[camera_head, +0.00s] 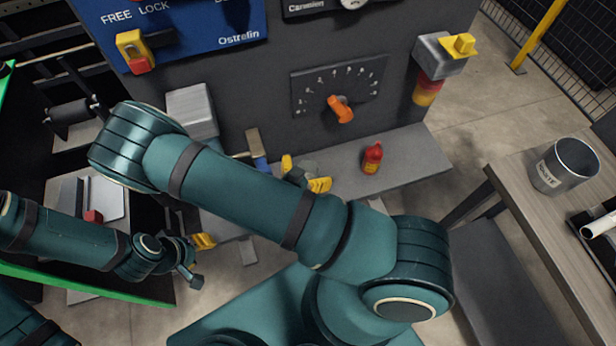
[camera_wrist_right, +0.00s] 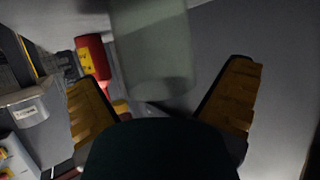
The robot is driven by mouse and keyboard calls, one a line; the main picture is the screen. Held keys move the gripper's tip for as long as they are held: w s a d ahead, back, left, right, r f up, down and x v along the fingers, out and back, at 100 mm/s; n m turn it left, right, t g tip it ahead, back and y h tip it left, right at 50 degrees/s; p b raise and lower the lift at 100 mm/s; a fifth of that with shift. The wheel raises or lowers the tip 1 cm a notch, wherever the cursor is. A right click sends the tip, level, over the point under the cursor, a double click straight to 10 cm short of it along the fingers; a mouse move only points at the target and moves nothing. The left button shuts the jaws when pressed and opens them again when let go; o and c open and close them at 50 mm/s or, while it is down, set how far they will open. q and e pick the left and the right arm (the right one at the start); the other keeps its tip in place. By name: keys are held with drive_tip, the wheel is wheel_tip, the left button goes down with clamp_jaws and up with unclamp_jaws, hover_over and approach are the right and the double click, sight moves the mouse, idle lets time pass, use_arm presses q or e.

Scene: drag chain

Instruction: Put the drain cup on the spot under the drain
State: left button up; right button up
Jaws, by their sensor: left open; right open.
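My right gripper (camera_head: 304,173) is open over the grey ledge, its yellow fingertips partly hidden behind my right arm. In the right wrist view, my right gripper (camera_wrist_right: 160,82) has its fingers spread wide. A pale, translucent, blurred cylinder (camera_wrist_right: 152,50), which looks like the drain cup, is in the gap just beyond the fingertips, with space on both sides. Its top is cut off by the picture edge. The drain and the spot under it cannot be made out clearly. My left gripper (camera_head: 203,244) is open and empty at the lower left, seen partly.
A red bottle (camera_head: 372,157) stands on the grey ledge (camera_head: 410,160), right of my right gripper. An orange knob (camera_head: 341,109) is on the panel above. A grey metal cup with lettering (camera_head: 566,168) stands on the wooden table (camera_head: 530,205) at right.

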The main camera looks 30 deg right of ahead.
drive_tip(key=shift+x, duration=0.9)
drive_tip(key=shift+a, duration=0.1)
drive_tip(key=shift+c, duration=0.3)
